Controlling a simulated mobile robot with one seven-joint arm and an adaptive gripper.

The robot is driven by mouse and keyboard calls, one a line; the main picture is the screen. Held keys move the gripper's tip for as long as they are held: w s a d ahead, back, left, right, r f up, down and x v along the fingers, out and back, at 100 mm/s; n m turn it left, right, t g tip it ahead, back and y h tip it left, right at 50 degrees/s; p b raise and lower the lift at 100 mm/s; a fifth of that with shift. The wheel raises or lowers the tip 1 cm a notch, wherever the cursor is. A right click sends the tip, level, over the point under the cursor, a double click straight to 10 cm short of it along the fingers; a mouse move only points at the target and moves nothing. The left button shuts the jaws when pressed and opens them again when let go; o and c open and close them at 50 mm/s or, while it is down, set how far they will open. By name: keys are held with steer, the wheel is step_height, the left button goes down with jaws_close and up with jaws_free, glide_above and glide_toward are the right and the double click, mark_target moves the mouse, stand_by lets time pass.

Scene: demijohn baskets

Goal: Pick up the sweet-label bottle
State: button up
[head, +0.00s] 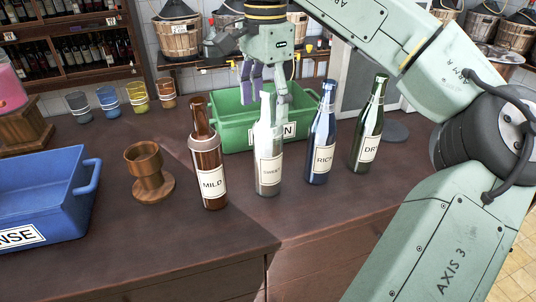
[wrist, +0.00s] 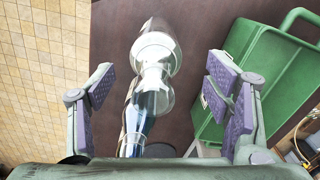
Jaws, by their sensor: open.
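The sweet-label bottle (head: 268,158) is clear glass with a pale label reading SWEET. It stands upright on the brown counter, between the brown MILD bottle (head: 208,160) and the blue RICH bottle (head: 321,145). My gripper (head: 266,88) is open and empty, over the green crate side of the counter, at the height of the clear bottle's neck. In the wrist view the clear bottle (wrist: 156,50) shows between the open purple-padded fingers (wrist: 160,84), apart from both. The blue bottle (wrist: 146,122) shows below it there.
The dark green DRY bottle (head: 369,130) stands at the right. A green crate (head: 230,135) is close behind the bottles and also shows in the wrist view (wrist: 268,60). A wooden cup (head: 148,172) and a blue crate (head: 62,200) stand left. The counter front is clear.

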mark_target(268, 126)
steer(key=f, duration=0.2)
steer(key=f+p, duration=0.1)
steer(key=f, duration=0.2)
steer(key=shift+s+d, duration=0.15)
steer(key=shift+s, duration=0.05)
steer(key=shift+c, duration=0.2)
jaws_close()
stand_by(0.5)
